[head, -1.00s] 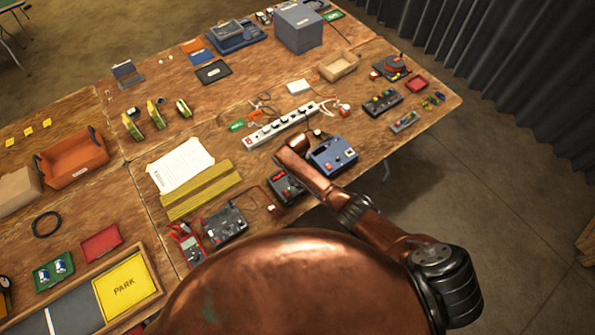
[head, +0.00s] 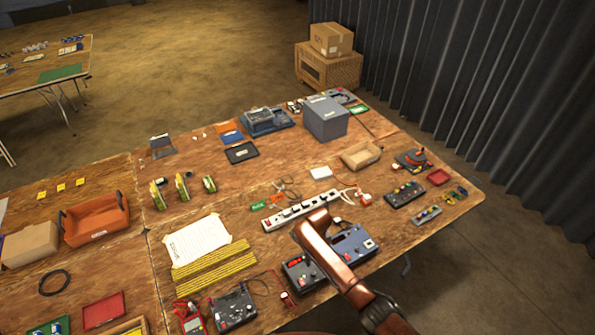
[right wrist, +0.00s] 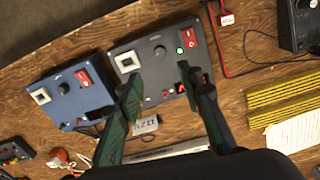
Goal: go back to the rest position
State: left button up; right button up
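My right arm's copper link (head: 328,258) crosses in front of the chargers in the head view and hides the right gripper there. In the right wrist view my right gripper (right wrist: 158,82) has two green fingers spread apart with nothing between them. It is above the near side of a dark grey charger (right wrist: 155,62) with a lit green lamp. A blue charger (right wrist: 70,95) stands to its left. In the head view the dark charger (head: 299,274) and the blue charger (head: 362,246) sit at the table's front edge. My left gripper is not in view.
A white power strip (head: 302,211) with cables lies behind the chargers. A black meter box (head: 233,306), yellow strips (head: 214,268) and a paper sheet (head: 198,242) lie to the left. Floor (head: 475,285) is clear at the right; a corrugated wall (head: 480,100) stands beyond.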

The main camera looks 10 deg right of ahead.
jog(key=s+d+f+m+t+y, duration=0.1)
jog(key=s+d, duration=0.2)
jog(key=s, duration=0.6)
jog(key=s+d+f+t, duration=0.1)
jog(key=s+d, duration=0.2)
jog(key=s, duration=0.5)
jog(key=s+d+r+m+t+h, duration=0.1)
jog(key=s+d+r, duration=0.45)
jog(key=s, duration=0.35)
jog(key=s+d+r+m+t+h, duration=0.1)
jog(key=s+d+r, duration=0.3)
jog(key=s+d, duration=0.35)
notch_tip(320, 180, down, 40)
jog(key=s+a+g+b, duration=0.2)
jog(key=b, duration=0.8)
jog(key=s+f+b, duration=0.4)
jog(key=s+f, duration=0.6)
jog(key=f, duration=0.3)
jog(key=s+f+n+g+b, duration=0.1)
jog(key=s+f+b, duration=0.4)
jog(key=s+f, duration=0.5)
notch_tip(320, 180, down, 4)
jog(key=shift+r+y, duration=0.15)
jog(key=shift+y, duration=0.25)
